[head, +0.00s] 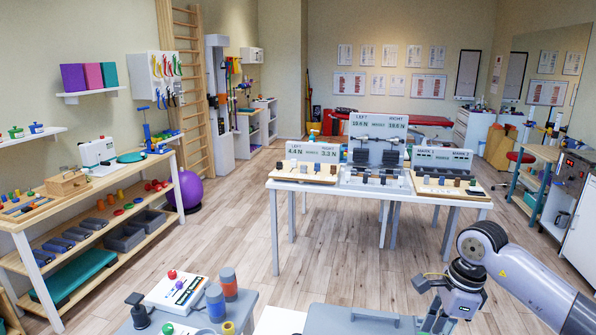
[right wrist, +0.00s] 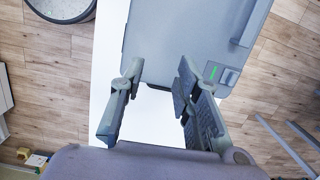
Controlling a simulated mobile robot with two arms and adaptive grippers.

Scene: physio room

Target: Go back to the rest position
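My right gripper (head: 430,302) is at the lower right of the head view, at the end of my bent right arm, above a grey case (head: 350,321) at the bottom edge. In the right wrist view, its two fingers (right wrist: 159,72) stand apart with nothing between them. The grey case (right wrist: 190,45), with a small green light, lies beyond and below the fingers on a white surface (right wrist: 104,75). I cannot tell how far above it the fingers are. My left gripper is in neither view.
A white table (head: 380,189) with force displays stands ahead. A near grey table (head: 254,297) holds a white device (head: 178,292) and grey-orange cylinders (head: 229,283). Wooden shelves (head: 90,250) line the left. A steel cabinet (head: 570,205) stands right. Open floor (head: 345,250) lies between.

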